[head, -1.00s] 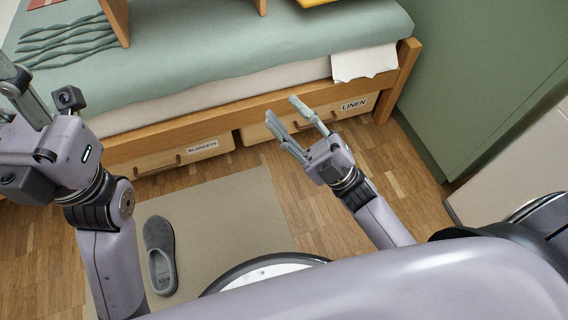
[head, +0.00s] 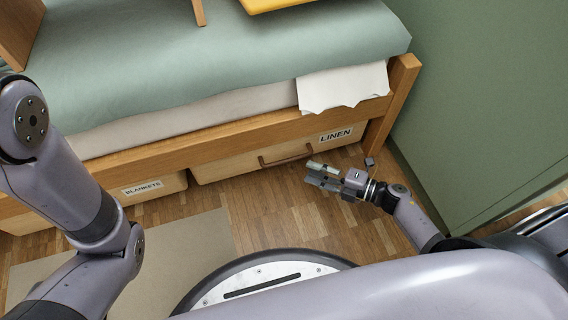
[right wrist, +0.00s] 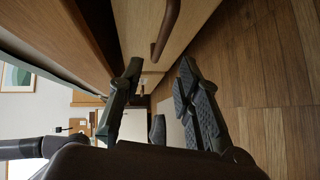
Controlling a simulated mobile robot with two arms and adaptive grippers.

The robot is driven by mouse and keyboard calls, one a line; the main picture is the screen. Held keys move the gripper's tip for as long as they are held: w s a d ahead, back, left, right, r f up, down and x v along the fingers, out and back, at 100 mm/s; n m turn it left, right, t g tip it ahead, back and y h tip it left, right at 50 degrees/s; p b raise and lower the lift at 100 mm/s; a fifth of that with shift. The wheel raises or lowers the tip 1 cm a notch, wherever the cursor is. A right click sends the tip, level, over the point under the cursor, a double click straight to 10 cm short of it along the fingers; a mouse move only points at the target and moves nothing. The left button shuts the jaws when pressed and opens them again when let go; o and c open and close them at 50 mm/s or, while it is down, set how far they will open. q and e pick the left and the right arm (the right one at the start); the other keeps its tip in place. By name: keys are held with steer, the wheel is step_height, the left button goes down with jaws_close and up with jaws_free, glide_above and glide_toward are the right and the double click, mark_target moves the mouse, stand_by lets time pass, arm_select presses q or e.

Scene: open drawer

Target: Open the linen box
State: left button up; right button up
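The linen box (head: 226,163) is a pale wooden drawer under the bed, with a white LINEN label (head: 336,135) and a brown bar handle (head: 284,157). Its front looks about level with the box beside it. My right gripper (head: 314,173) is low over the floor, just in front of the box and right of the handle. In the right wrist view its two fingers (right wrist: 158,88) are spread and empty, and the handle (right wrist: 167,30) shows beyond the fingertips, apart from them. My left gripper is outside the head view; only its arm shows.
A BLANKETS box (head: 153,188) sits left of the linen box. The bed frame (head: 240,128) runs above both, with a post (head: 390,105) at the right. A white cloth (head: 342,86) hangs over the bed edge. A green wall or cabinet (head: 490,90) stands right. The floor ahead is clear.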

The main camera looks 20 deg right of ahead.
mark_target(284, 160)
steer(key=b+x, duration=0.3)
steer(key=x, duration=0.7)
steer(key=shift+w+b, duration=0.15)
steer(key=shift+b, duration=0.15)
jaws_close()
stand_by(0.3)
